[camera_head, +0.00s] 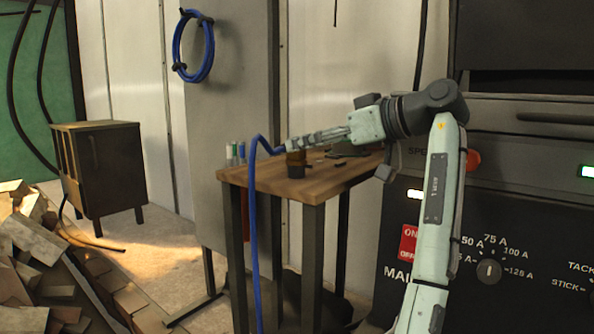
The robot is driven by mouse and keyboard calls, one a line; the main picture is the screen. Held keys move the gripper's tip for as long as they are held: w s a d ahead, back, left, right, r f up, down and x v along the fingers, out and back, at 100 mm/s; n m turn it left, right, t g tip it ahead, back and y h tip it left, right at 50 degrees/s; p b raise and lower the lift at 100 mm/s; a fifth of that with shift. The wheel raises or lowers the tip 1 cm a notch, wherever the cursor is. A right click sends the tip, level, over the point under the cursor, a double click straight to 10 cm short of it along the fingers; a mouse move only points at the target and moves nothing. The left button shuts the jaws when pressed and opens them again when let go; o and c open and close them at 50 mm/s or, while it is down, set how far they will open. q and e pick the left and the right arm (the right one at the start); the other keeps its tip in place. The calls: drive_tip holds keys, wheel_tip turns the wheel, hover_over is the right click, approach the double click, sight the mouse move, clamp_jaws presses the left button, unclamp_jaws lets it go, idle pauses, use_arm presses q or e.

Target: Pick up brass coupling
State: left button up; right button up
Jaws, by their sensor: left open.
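My left gripper (296,146) reaches over the wooden workbench (262,181), its fingers pointing left, and is open. A small dark brown and amber piece (296,164) stands on the benchtop right below the fingers; it may be the brass coupling, but it is too small and too shaded to be sure. The gripper partly covers its top, and I cannot tell whether they touch. A blue hose (255,220) rises in front of the bench and bends over to end near the fingertips. My right gripper is not in view.
Several small coloured cylinders (241,152) stand at the bench's back left corner. Dark flat items (345,151) lie toward its right. A welding machine (500,230) fills the right side.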

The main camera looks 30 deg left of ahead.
use_arm(q)
drive_tip(key=shift+a+f, duration=0.15)
drive_tip(key=shift+f, duration=0.05)
drive_tip(key=shift+w+a, duration=0.1)
drive_tip(key=shift+a, duration=0.2)
drive_tip(key=x, duration=0.4)
drive_tip(key=b+x, duration=0.1)
drive_tip(key=x, duration=0.2)
drive_tip(key=shift+w+r, duration=0.15)
drive_tip(key=shift+w, duration=0.15)
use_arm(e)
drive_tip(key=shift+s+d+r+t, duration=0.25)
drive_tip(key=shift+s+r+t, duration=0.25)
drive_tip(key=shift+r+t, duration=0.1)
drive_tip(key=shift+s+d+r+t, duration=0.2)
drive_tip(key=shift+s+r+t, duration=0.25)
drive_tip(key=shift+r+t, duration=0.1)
use_arm(q)
drive_tip(key=shift+c, duration=0.6)
clamp_jaws()
